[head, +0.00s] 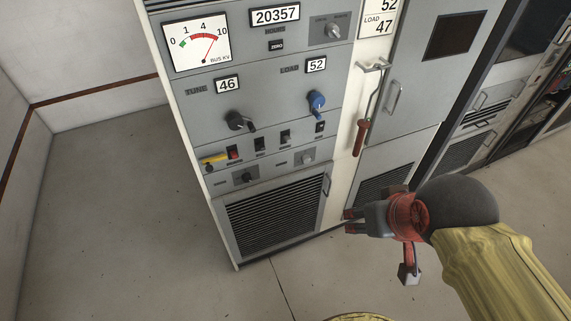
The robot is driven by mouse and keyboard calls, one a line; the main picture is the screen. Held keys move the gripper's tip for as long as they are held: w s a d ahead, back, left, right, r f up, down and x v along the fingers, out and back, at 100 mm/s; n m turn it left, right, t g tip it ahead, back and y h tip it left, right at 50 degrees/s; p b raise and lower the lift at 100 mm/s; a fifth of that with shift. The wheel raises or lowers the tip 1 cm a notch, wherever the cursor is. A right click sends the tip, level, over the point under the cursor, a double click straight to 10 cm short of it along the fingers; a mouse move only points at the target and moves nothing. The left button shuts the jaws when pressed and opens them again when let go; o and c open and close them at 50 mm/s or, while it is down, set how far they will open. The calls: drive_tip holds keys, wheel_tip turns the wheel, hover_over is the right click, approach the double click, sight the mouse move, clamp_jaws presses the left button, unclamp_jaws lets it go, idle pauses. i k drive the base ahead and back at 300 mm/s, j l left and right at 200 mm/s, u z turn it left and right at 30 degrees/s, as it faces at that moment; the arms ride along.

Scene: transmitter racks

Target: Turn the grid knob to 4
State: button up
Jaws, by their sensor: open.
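The grey rack panel (265,130) carries several knobs, and I cannot read which one is labelled grid. A black knob (240,121) sits below the TUNE counter, which reads 46. A blue knob (317,101) sits below the LOAD counter, which reads 52. A small dark knob (244,178) is low on the panel at left, and a small light knob (307,157) is low at right. My gripper (349,221) is open and empty, right of and below these knobs, in front of the rack's lower part. It appears to touch nothing.
A red-handled lever (360,135) and a door handle (393,97) stick out above my gripper. A meter (196,42) is at top left. Open floor (110,210) lies left of the rack.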

sight(306, 158)
drive_tip(key=j+u, duration=0.15)
drive_tip(key=j, duration=0.3)
drive_tip(key=i+j+u, duration=0.15)
drive_tip(key=j, duration=0.25)
drive_tip(key=j+u, duration=0.15)
drive_tip(key=j, duration=0.3)
